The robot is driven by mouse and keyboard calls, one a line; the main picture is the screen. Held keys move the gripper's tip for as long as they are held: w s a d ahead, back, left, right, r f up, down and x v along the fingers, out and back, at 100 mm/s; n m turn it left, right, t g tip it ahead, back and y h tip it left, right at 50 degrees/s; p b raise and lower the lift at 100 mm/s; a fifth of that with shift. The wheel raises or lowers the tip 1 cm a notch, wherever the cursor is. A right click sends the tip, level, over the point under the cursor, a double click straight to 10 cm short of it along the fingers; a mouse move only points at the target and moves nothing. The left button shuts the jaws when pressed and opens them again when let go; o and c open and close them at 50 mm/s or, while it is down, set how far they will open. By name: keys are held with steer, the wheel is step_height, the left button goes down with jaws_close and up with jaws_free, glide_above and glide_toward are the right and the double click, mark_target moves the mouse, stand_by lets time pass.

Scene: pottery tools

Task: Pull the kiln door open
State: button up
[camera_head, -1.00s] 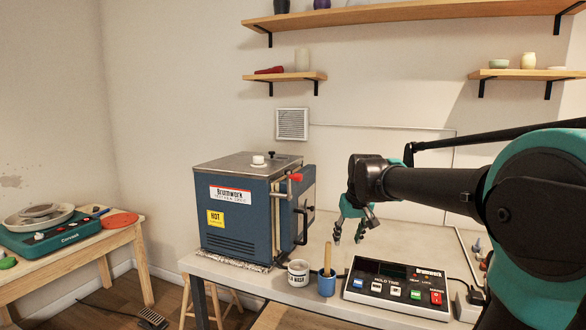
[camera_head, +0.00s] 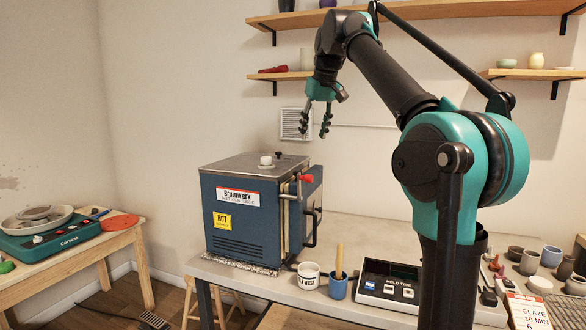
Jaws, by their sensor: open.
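The blue kiln (camera_head: 228,240) stands on the left end of the grey worktop, with a steel lid on top. Its door (camera_head: 316,186) is on the right-hand side and seen nearly edge-on, so I cannot tell whether it stands ajar. A black handle (camera_head: 312,228) and a latch lever with a red knob (camera_head: 306,178) are on that side. My gripper (camera_head: 314,134) is open and empty, pointing down. It appears in the picture above the kiln's right side, apart from the handle and knob.
A white cup (camera_head: 308,276) and a blue cup with a wooden-handled tool (camera_head: 338,288) stand in front of the kiln. A control box (camera_head: 387,288) is to their right. Wall shelves (camera_head: 400,17) hang behind my arm. Several small pots stand at the far right.

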mark_target(298, 171)
steer(key=x, duration=0.4)
steer(key=a+x, duration=0.1)
steer(key=x, duration=0.4)
steer(key=a+x, duration=0.1)
steer(key=x, duration=0.4)
steer(key=shift+w+a+r, duration=0.1)
steer(key=shift+w+a, duration=0.1)
steer(key=shift+w, duration=0.1)
jaws_close()
stand_by(0.3)
